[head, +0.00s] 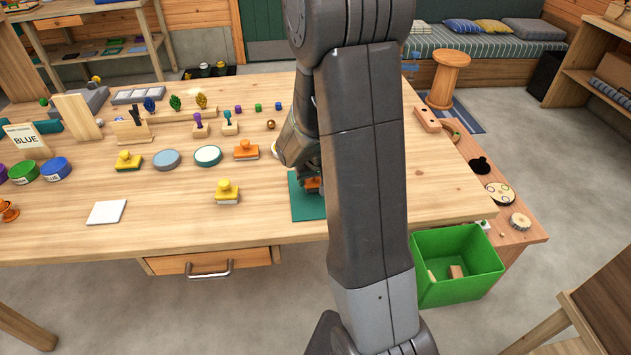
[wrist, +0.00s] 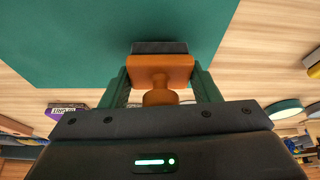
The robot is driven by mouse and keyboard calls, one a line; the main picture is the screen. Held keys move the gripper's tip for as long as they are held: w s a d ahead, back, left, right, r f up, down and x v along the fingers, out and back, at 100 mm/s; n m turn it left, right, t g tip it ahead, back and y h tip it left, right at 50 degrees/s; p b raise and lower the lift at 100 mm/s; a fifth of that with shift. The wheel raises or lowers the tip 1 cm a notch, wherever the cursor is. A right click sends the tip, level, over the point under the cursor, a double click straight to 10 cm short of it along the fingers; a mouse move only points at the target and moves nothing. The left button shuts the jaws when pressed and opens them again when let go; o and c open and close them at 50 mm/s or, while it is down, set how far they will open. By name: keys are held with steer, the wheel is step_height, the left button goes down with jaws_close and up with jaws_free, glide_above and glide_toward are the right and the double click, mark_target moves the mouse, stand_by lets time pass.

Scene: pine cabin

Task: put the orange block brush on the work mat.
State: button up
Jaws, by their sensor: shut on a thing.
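The orange block brush (wrist: 160,70) has an orange body with a round knob and a dark bristle side. My gripper (wrist: 161,82) is shut on its body, one finger on each side. The brush is over the green work mat (wrist: 90,40); I cannot tell whether it touches it. In the head view the mat (head: 305,206) lies near the table's front edge, partly hidden by my arm. There the brush (head: 313,184) shows only as a small orange patch under my gripper (head: 310,172).
Another orange knobbed block (head: 246,150) and a yellow one (head: 227,192) stand left of the mat. A white square (head: 106,212) lies at left front. A green bin (head: 455,265) stands on the floor to the right.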

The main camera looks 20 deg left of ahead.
steer(key=shift+f, duration=0.65)
steer(key=shift+f+b, duration=0.25)
steer(key=shift+b, duration=0.05)
steer(key=o, duration=0.9)
steer(key=shift+r, duration=0.1)
steer(key=shift+r+p, duration=0.35)
steer(key=shift+r, duration=0.1)
steer(key=v, duration=1.1)
steer(key=shift+s+r+p, duration=0.15)
steer(key=shift+r+p, duration=0.05)
steer(key=shift+p, duration=0.1)
